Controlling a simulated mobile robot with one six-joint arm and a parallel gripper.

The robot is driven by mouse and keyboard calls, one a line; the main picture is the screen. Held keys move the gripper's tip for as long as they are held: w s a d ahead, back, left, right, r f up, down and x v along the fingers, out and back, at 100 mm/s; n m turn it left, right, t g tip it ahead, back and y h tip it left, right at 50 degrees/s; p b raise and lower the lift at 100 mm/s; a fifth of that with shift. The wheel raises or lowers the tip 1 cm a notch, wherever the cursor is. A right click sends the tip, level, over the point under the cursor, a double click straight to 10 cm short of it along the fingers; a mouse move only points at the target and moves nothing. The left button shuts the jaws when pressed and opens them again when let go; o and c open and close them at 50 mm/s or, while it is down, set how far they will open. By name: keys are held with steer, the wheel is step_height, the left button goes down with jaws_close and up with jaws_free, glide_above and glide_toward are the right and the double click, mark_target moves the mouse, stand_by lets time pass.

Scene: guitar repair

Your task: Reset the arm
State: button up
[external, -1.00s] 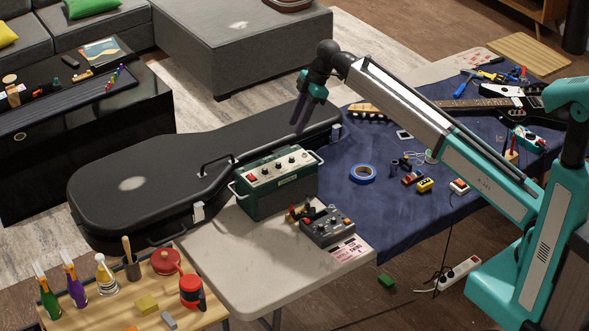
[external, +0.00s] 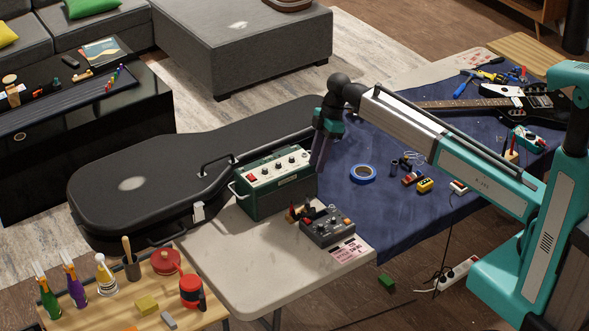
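My gripper (external: 320,150) is at the end of my arm, pointing down beside the right end of the green amplifier (external: 273,181). Its dark fingers overlap the edge of the blue cloth (external: 350,215) in the picture. I cannot tell whether the fingers are apart or together, and I see nothing held. My arm reaches in from the right over the cloth-covered table.
A black guitar case (external: 130,185) lies behind the amplifier. A grey pedal (external: 327,227) stands on the bare table end (external: 250,265). Blue tape (external: 362,173), a yellow pedal (external: 425,186) and small tools lie on the cloth. A power strip (external: 458,272) is on the floor.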

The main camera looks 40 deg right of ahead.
steer(key=s+d+f+m+g+p, duration=0.1)
steer(key=s+d+f+g+p, duration=0.3)
steer(key=s, duration=0.7)
steer(key=s+d+f+m+t+h+p, duration=0.1)
steer(key=s+f+p, duration=0.1)
steer(key=s+f, duration=0.6)
steer(key=s+d+f+g+p, duration=0.2)
steer(key=s+f+p, duration=0.15)
steer(key=s, duration=0.95)
steer(key=s+d+f+m+h+b, duration=0.1)
steer(key=s+d+f+m+b, duration=0.3)
steer(key=d+f, duration=0.3)
steer(key=s+d+f+m+h+b, duration=0.1)
steer(key=s+d+f+m+b, duration=0.3)
steer(key=f, duration=1.1)
steer(key=s+d+f+m+h+b, duration=0.1)
steer(key=s+d+f+m+b, duration=0.4)
steer(key=d+f, duration=0.4)
steer(key=shift+d+x, duration=0.3)
steer(key=shift+x, duration=1.15)
